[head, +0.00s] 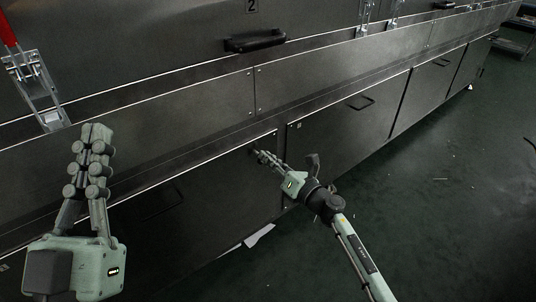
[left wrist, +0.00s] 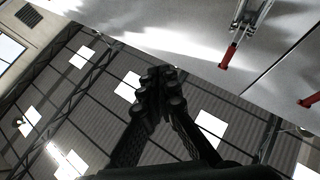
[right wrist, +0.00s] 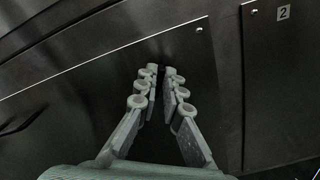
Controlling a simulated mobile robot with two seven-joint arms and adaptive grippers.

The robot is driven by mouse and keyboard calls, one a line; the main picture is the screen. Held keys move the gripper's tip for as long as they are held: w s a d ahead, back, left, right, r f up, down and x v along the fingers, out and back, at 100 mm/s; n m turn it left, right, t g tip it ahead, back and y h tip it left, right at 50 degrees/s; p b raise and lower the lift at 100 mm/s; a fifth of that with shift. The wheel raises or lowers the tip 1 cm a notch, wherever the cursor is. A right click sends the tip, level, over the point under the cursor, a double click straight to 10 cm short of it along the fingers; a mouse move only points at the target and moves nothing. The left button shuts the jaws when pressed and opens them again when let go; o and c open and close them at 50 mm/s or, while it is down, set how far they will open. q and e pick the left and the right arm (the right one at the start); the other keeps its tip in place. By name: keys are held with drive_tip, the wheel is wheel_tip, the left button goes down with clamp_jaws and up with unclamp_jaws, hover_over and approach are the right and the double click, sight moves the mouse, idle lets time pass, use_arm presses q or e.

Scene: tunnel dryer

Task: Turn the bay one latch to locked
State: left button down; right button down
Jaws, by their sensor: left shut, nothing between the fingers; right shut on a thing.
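The bay one latch (head: 252,151) shows only as a small dark piece at the tips of my right gripper (head: 260,156), near the upper right corner of the left lower panel (head: 225,185). My right gripper is shut on it; in the right wrist view the fingertips (right wrist: 160,72) point at the dark panel and hide most of the latch. Which way the latch is turned cannot be told. My left gripper (head: 97,130) is shut and empty, raised in front of the machine at the left. In the left wrist view its fingers (left wrist: 160,80) point up towards the roof.
The lower panel marked 2 (head: 345,120) with a dark handle (head: 360,104) lies to the right. A clamp (head: 38,90) with a red lever stands behind my left gripper. A black handle (head: 255,41) sits higher up. The green floor (head: 450,170) at right is mostly clear.

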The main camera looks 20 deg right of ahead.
drive_tip(key=m+p, duration=0.1)
drive_tip(key=m, duration=0.4)
drive_tip(key=m+p, duration=0.1)
drive_tip(key=m, duration=0.1)
drive_tip(key=shift+d+f+p, duration=0.2)
drive_tip(key=shift+d+p, duration=0.05)
drive_tip(key=shift+p, duration=0.1)
use_arm(q)
drive_tip(key=w+a+f+g+y, duration=0.1)
drive_tip(key=f+g, duration=0.3)
drive_tip(key=f, duration=0.4)
drive_tip(key=w+a+f+g+y+p, duration=0.1)
drive_tip(key=w+a+f+g+y, duration=0.1)
drive_tip(key=f+g, duration=0.3)
drive_tip(key=shift+a+f+y, duration=0.5)
drive_tip(key=shift+f+y, duration=0.3)
drive_tip(key=shift+f, duration=0.9)
use_arm(e)
drive_tip(key=shift+w+f+m, duration=0.1)
drive_tip(key=shift+f+m, duration=0.1)
drive_tip(key=shift+m, duration=2.2)
drive_tip(key=c, duration=1.7)
unclamp_jaws()
drive_tip(key=shift+c, duration=0.2)
drive_tip(key=shift+o, duration=0.3)
